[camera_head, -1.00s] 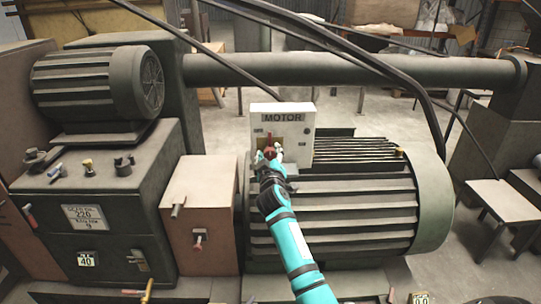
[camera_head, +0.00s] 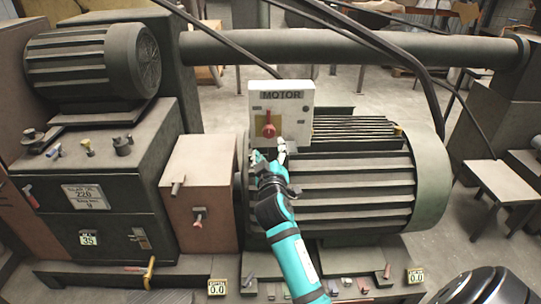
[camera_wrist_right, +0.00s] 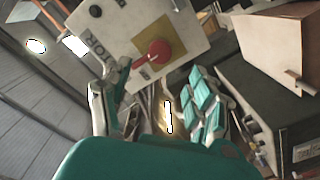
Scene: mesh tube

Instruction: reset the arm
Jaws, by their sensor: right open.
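The white motor box (camera_head: 300,98) stands on the green-grey motor, with a red rotary knob (camera_head: 269,131) on a yellow plate. My right gripper (camera_head: 269,154), on a teal arm, is open just below the knob and in front of the box. In the right wrist view the red knob (camera_wrist_right: 158,52) lies beyond the spread fingers of the right gripper (camera_wrist_right: 155,98), with a gap between them. Nothing is held. My left gripper is not in view.
The large ribbed motor (camera_head: 350,185) lies right of the arm. A brown box (camera_head: 200,190) and a dark cabinet (camera_head: 90,200) with a small motor (camera_head: 95,65) stand left. Thick black cables (camera_head: 400,70) hang across the upper right. Open floor shows at right.

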